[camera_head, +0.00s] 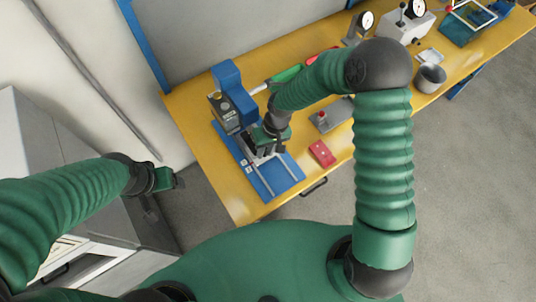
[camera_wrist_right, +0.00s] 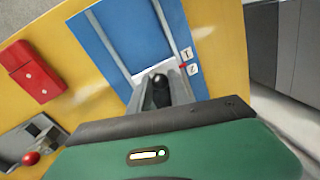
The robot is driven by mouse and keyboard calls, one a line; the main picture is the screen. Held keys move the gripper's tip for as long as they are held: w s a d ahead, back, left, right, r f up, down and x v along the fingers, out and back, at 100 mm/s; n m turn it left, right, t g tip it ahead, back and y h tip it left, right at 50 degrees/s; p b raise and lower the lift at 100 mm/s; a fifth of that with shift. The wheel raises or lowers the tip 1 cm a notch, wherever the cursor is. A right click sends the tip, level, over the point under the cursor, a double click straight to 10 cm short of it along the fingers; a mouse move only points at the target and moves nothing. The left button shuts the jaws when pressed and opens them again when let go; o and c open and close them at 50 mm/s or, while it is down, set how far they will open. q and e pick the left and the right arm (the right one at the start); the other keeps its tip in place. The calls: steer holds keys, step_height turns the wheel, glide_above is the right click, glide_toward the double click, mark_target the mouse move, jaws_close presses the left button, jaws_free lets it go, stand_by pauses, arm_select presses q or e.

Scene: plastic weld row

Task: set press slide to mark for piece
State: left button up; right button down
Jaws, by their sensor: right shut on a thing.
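The blue press (camera_head: 232,98) stands on the left of the yellow table, its blue base plate (camera_head: 270,180) reaching toward the front edge. Two pale rails run along the plate. In the right wrist view the slide (camera_wrist_right: 140,76) is a pale plate between the rails, with a black knob (camera_wrist_right: 161,88). My right gripper (camera_head: 266,148) is shut on this knob. Two small white mark labels (camera_wrist_right: 190,61) sit beside one rail, with a red pointer (camera_wrist_right: 182,67) close to them; the marks are too small to read surely. My left gripper (camera_head: 174,180) hangs empty off the table's left side.
A red block (camera_head: 321,153) lies right of the base plate; it also shows in the right wrist view (camera_wrist_right: 30,72). A grey fixture (camera_head: 325,119) with a red knob is behind it. A metal cup (camera_head: 430,78) and gauges stand further right. A grey cabinet is at left.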

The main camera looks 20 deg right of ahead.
steer(key=shift+s+d, duration=0.1)
steer(key=shift+s, duration=0.4)
steer(key=c, duration=1.2)
jaws_free()
steer(key=shift+d, duration=0.35)
steer(key=shift+a, duration=0.35)
steer(key=shift+w+r, duration=0.1)
steer(key=shift+r, duration=0.3)
step_height(320, 180, up, 11)
steer(key=d, duration=0.2)
steer(key=shift+w+d, duration=0.2)
steer(key=shift+f, duration=0.1)
